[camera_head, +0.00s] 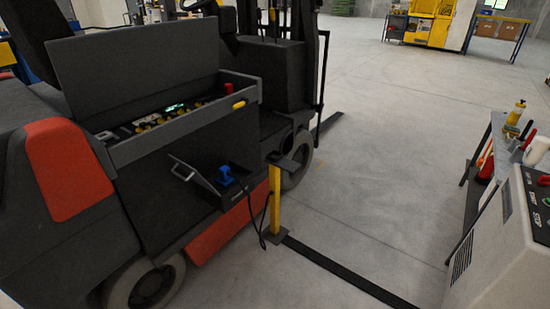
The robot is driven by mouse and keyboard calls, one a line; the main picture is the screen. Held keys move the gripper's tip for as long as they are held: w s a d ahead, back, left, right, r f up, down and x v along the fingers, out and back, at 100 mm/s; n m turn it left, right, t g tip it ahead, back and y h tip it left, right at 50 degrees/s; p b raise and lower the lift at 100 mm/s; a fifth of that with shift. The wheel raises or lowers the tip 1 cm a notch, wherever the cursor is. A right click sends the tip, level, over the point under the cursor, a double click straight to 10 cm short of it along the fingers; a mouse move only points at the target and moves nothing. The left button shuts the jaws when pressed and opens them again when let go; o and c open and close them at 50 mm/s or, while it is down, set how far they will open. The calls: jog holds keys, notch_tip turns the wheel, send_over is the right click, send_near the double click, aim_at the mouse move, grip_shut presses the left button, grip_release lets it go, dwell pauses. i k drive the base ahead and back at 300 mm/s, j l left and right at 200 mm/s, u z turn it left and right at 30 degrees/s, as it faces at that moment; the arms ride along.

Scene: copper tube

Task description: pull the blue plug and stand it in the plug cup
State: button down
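The blue plug (226,176) sits in a small dark box (207,181) on the side of the forklift. The box's lid or handle is swung out to the left. A black cable hangs from near the box down toward a yellow post (275,200) just to its right. The post has a dark, flat top piece (286,161); I cannot tell whether this is the plug cup. No other cup is clear at this size. My gripper is not in view.
The forklift (140,68) fills the left side, with an open compartment above the box. A black floor strip (345,272) runs from the post's foot. A white cabinet (500,245) and a bench (484,160) with bottles stand at right. The middle floor is clear.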

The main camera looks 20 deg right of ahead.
aim_at(225, 174)
jog(key=i+j+u, duration=0.1)
jog(key=i+u, duration=0.25)
jog(key=i, duration=0.75)
